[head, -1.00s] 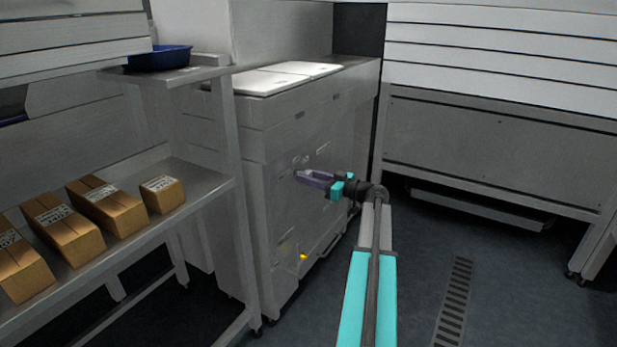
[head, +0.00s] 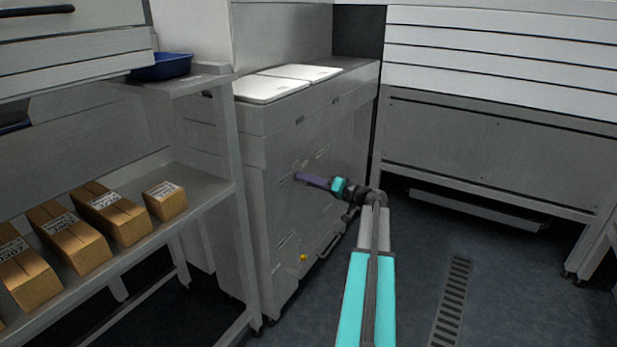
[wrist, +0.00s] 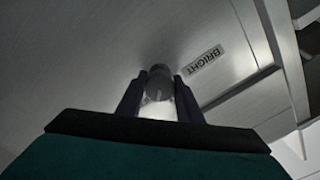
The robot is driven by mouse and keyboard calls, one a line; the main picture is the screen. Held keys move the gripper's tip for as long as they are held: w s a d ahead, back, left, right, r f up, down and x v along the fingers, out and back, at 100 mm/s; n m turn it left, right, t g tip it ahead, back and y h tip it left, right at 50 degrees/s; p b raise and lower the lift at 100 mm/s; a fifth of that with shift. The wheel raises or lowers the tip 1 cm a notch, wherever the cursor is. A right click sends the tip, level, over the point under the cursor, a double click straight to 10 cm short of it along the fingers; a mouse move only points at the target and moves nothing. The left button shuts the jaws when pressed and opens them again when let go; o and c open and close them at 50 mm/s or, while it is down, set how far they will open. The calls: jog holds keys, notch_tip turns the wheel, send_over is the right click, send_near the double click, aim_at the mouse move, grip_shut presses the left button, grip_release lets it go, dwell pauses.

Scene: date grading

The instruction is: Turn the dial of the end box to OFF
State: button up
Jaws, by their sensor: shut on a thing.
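The end box appears to be the grey metal cabinet (head: 280,225) with white lids on top, left of centre in the head view. My gripper (head: 299,177) reaches its front face from the right. In the wrist view, my gripper (wrist: 160,84) is shut on a round dark grey dial (wrist: 159,83), one finger on each side. A pale mark shows on the dial's face. No OFF marking can be read. In the head view my fingers hide the dial.
A steel rack (head: 212,193) with several cardboard boxes (head: 110,213) stands at the left, a blue tray (head: 163,66) above. A small yellow part (head: 303,258) is low on the cabinet. Open floor (head: 420,285) with a drain grate (head: 452,305) lies at the right.

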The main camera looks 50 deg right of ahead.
jog(key=shift+s+d+m+p, duration=0.1)
jog(key=shift+m+p, duration=0.55)
jog(key=shift+m, duration=0.75)
jog(key=o, duration=1)
jog(key=shift+o, duration=0.2)
jog(key=p+v, duration=0.1)
jog(key=v, duration=1.2)
jog(key=shift+s+p, duration=0.4)
jog(key=shift+w+f, duration=0.1)
